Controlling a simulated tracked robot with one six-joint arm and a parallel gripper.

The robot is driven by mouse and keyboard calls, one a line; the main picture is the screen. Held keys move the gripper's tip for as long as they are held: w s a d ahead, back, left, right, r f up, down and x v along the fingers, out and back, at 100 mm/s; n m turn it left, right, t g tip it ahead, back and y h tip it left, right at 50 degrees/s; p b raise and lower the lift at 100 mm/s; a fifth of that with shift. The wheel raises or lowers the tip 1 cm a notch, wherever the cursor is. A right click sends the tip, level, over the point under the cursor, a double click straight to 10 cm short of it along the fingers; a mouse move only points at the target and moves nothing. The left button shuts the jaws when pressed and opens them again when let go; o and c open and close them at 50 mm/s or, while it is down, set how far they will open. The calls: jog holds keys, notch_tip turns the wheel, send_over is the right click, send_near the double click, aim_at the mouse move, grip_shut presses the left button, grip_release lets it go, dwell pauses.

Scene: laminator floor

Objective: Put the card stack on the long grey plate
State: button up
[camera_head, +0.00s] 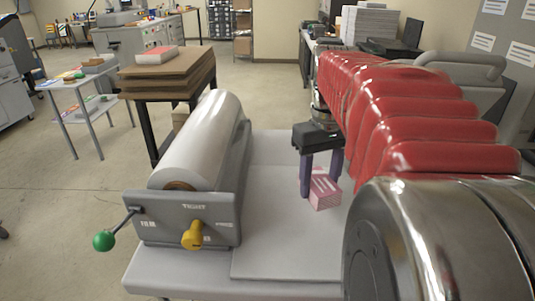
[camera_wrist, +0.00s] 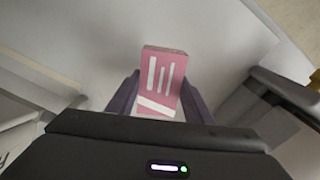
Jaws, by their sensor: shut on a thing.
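The card stack (camera_head: 324,192) is a small pink block with white stripes, over the right part of the table. In the wrist view the card stack (camera_wrist: 162,80) sits between the two purple fingers, its striped face toward the camera. My gripper (camera_head: 319,184) points down and is shut on it; the gripper also shows in the wrist view (camera_wrist: 160,103). The long grey plate (camera_head: 285,252) appears to be the pale flat slab right of the roll machine, below the stack. I cannot tell whether the stack touches it.
A roll machine (camera_head: 205,150) with a white roll, green knob and yellow lever stands left of the plate. A stand with brown boards (camera_head: 165,75) is behind it. A small shelf table (camera_head: 85,85) is further left. The plate's front part is clear.

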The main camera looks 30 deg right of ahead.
jog(key=shift+f, duration=2.2)
jog(key=shift+f, duration=0.55)
jog(key=o, duration=1.3)
jog(key=shift+o, duration=0.2)
notch_tip(320, 180, up, 14)
jog(key=shift+f, duration=0.15)
